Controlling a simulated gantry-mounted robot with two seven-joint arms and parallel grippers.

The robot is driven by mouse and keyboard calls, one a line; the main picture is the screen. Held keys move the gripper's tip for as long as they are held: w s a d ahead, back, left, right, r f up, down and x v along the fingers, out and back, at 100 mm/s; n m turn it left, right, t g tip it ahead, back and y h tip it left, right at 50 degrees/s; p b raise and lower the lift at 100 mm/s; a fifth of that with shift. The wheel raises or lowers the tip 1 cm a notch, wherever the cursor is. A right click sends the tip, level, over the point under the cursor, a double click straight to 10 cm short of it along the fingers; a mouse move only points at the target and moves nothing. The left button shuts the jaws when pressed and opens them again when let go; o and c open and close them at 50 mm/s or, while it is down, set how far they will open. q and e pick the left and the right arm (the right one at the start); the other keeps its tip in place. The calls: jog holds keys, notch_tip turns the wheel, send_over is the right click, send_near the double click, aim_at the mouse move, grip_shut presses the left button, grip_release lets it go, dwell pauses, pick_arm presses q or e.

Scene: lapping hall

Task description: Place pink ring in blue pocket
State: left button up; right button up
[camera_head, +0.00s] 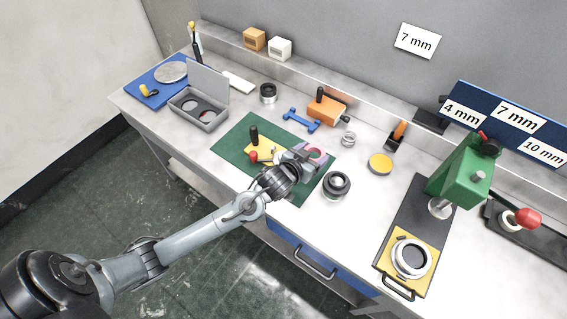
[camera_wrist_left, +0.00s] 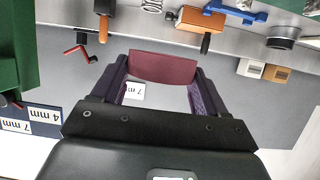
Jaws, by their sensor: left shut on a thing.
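The pink ring (camera_head: 318,154) is at my left gripper (camera_head: 306,155), over the right part of the green mat. My left gripper is shut on the pink ring, and the fingers hide part of it. In the left wrist view the ring shows as a dark pink band (camera_wrist_left: 163,68) between the two fingers (camera_wrist_left: 160,90). A grey case (camera_head: 213,119) with its lid raised stands at the back left with round pockets inside. I cannot make out a blue pocket in it. My right gripper is not in view.
The green mat (camera_head: 232,143) carries a yellow plate (camera_head: 262,150) with a black knob and a red ball. A dark round fixture (camera_head: 337,184) stands right of the gripper. A blue bone-shaped tool (camera_head: 300,120) and an orange block (camera_head: 325,110) lie behind. A green press (camera_head: 465,168) stands right.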

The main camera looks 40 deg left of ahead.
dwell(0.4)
pick_arm(q)
jog(key=a+f, duration=0.2)
jog(key=a, duration=0.2)
jog(key=a+f, duration=0.2)
jog(key=a, duration=0.1)
jog(key=a+f+b, duration=0.1)
jog(key=a+f, duration=0.2)
jog(key=a, duration=0.1)
jog(key=shift+s+a, duration=0.3)
jog(key=shift+a, duration=0.05)
notch_tip(320, 180, down, 2)
jog(key=shift+f, duration=0.8)
jog(key=shift+f, duration=0.15)
jog(key=o, duration=1.1)
jog(key=shift+f, duration=0.1)
